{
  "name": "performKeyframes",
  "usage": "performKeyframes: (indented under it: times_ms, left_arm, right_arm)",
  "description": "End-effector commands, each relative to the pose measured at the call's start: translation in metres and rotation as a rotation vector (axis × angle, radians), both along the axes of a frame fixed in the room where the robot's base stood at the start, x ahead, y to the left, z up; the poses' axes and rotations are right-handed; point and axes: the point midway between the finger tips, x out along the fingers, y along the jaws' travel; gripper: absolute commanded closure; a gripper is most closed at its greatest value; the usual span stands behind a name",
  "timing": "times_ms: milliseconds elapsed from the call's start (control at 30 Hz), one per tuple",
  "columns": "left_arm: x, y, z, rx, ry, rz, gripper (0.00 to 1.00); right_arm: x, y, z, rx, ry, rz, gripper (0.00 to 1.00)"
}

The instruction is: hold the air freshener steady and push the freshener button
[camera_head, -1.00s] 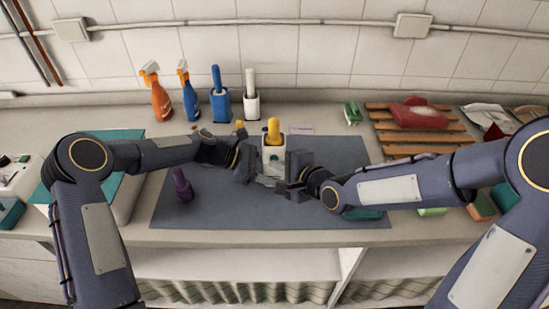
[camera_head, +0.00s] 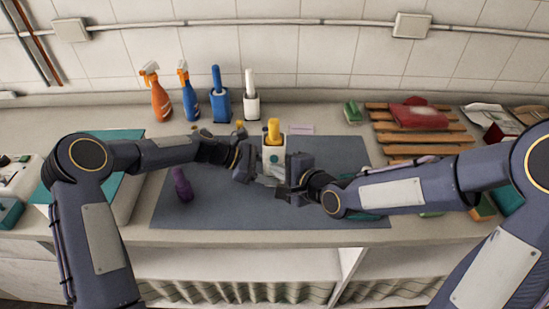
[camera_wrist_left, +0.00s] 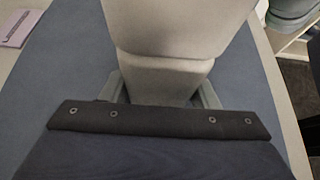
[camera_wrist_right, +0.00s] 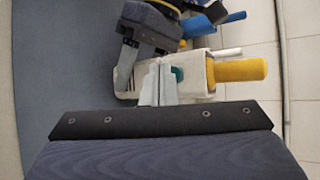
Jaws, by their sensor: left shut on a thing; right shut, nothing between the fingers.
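The air freshener (camera_head: 274,153) is a pale upright box on the grey-blue mat, with a teal button (camera_wrist_right: 179,75) on its side. A yellow cylinder (camera_head: 273,130) shows above or behind it. My left gripper (camera_wrist_left: 162,92) is shut on the pale body, with one finger on each side. My right gripper (camera_wrist_right: 160,82) is shut and empty, its fingertips pointing at the freshener's face close beside the teal button. I cannot tell whether they touch it. In the head view both grippers partly hide the freshener's lower part.
A purple bottle (camera_head: 182,184) stands on the mat (camera_head: 215,210) at left. Spray bottles (camera_head: 161,100) and brush holders (camera_head: 221,107) line the back. A wooden rack (camera_head: 421,136) with a red item lies at right. The mat's front is clear.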

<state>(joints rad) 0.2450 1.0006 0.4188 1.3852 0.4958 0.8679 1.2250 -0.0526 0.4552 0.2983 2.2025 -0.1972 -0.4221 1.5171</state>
Motion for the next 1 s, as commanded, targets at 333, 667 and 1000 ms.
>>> performKeyframes:
  times_ms: [333, 667, 1000]
  left_arm:
    - [0.000, 0.000, 0.000, 0.001, 0.000, 0.000, 0.58]
    - [0.000, 0.000, 0.000, 0.001, 0.000, -0.001, 0.58]
    - [0.000, 0.000, 0.000, 0.001, 0.000, -0.001, 0.58]
  right_arm:
    - [-0.033, 0.001, 0.000, 0.000, -0.001, 0.003, 1.00]
    - [-0.058, 0.001, 0.000, 0.000, -0.001, 0.001, 1.00]
    - [-0.059, 0.001, 0.000, 0.000, -0.001, 0.001, 1.00]
